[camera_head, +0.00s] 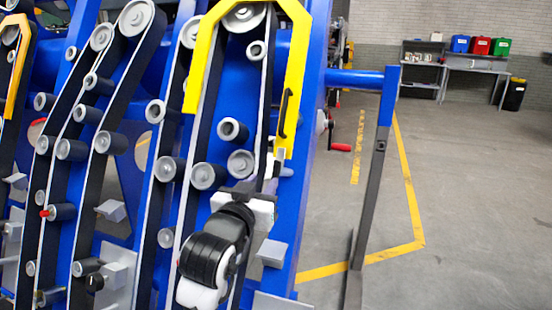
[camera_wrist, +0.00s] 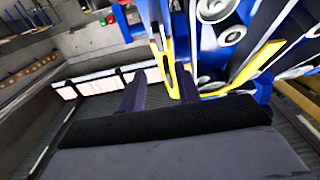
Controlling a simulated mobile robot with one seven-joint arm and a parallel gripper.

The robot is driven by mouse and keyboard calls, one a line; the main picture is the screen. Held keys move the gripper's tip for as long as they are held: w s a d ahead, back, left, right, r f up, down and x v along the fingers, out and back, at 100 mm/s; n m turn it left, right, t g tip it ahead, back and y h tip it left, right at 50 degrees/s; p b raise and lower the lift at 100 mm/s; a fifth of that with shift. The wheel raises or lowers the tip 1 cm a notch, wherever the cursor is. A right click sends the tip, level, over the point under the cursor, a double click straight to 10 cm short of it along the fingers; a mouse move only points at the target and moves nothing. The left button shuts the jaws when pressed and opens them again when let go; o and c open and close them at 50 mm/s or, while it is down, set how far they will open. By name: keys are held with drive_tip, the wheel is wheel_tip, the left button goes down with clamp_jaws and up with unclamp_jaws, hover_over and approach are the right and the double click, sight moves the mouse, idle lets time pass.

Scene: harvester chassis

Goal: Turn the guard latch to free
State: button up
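The yellow guard (camera_head: 210,58) arches over the belts and rollers on the blue chassis. A dark handle-like bar (camera_head: 285,112) is on its right leg, above my gripper (camera_head: 272,168). I cannot make out the guard latch for certain; the area at the lower end of that leg is small and partly covered by my gripper. In the wrist view, my gripper (camera_wrist: 160,93) is open with its two dark fingers apart. The yellow guard leg (camera_wrist: 160,60) shows beyond and between the fingers, its lower end near the right finger. I see nothing held.
The blue chassis (camera_head: 312,120) carries several rollers and belts close around my gripper. A blue and grey post (camera_head: 374,180) stands to the right. A red-handled part (camera_head: 340,147) sticks out behind the chassis. The floor (camera_head: 470,190) farther right is clear.

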sight(276, 164)
drive_tip(key=p+x, duration=0.3)
drive_tip(key=x, duration=0.7)
drive_tip(key=shift+w, duration=0.3)
clamp_jaws()
